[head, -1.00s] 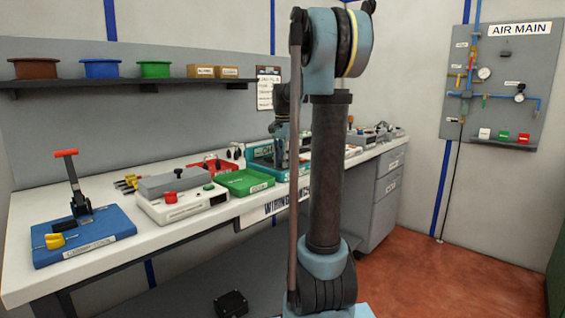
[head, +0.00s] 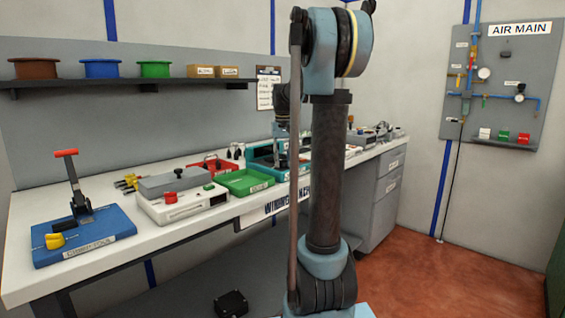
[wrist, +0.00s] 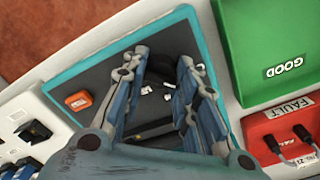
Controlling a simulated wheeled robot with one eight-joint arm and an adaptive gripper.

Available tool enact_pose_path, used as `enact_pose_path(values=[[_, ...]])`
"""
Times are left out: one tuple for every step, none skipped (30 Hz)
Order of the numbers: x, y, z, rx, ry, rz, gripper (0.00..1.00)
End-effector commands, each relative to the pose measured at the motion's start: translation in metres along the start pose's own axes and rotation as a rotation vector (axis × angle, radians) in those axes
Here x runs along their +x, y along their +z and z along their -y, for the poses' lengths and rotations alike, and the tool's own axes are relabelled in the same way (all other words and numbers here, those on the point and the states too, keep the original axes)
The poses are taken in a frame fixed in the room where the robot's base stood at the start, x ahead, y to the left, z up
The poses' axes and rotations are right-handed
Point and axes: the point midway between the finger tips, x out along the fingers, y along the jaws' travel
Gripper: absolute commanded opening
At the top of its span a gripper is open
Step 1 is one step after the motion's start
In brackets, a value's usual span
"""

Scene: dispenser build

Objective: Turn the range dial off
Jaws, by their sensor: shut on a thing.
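The teal-framed tester (head: 262,152) stands on the bench behind the green tray, partly hidden by my arm. In the wrist view its dark face, its teal rim (wrist: 88,58) and an orange button (wrist: 78,101) show. My gripper (wrist: 162,64) reaches down over this face, its two fingers a little apart. It is shut on a dark knob, which looks to be the range dial (wrist: 161,66), mostly hidden between the fingertips. White marks lie on the face beside it. I cannot read the dial's pointer or setting.
A green tray marked GOOD (wrist: 262,45) and a red FAULT tray (wrist: 285,135) with leads sit close beside the tester. A grey-lidded white unit (head: 180,200) and a blue lever fixture (head: 85,236) stand further left on the bench.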

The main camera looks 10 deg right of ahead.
Motion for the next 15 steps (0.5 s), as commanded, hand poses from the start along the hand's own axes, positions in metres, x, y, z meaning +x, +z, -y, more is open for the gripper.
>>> enact_pose_path(values=[[-0.0008,-0.002,0.0007,-0.036,-0.001,-0.004,0.04],[-0.0008,-0.002,0.0007,-0.059,-0.001,-0.004,0.04],[-0.0008,-0.002,0.0007,-0.088,-0.001,-0.004,0.04],[-0.0008,-0.0021,0.0006,-0.108,-0.001,-0.004,0.04],[-0.0008,-0.0021,0.0006,-0.128,-0.001,-0.004,0.04],[-0.0008,-0.0021,0.0006,-0.153,-0.001,-0.004,0.04],[-0.0008,-0.0021,0.0006,-0.17,-0.001,-0.004,0.04],[-0.0008,-0.0021,0.0006,-0.187,-0.001,-0.004,0.04],[-0.0008,-0.0022,0.0006,-0.206,-0.001,-0.004,0.04],[-0.0008,-0.0022,0.0006,-0.22,-0.001,-0.004,0.04],[-0.0009,-0.0022,0.0006,-0.232,-0.001,-0.005,0.04],[-0.0009,-0.0022,0.0006,-0.247,-0.001,-0.005,0.04],[-0.0009,-0.0022,0.0006,-0.257,0.0,-0.005,0.04],[-0.0009,-0.0023,0.0006,-0.266,0.0,-0.005,0.04],[-0.0009,-0.0023,0.0005,-0.277,0.0,-0.005,0.04]])
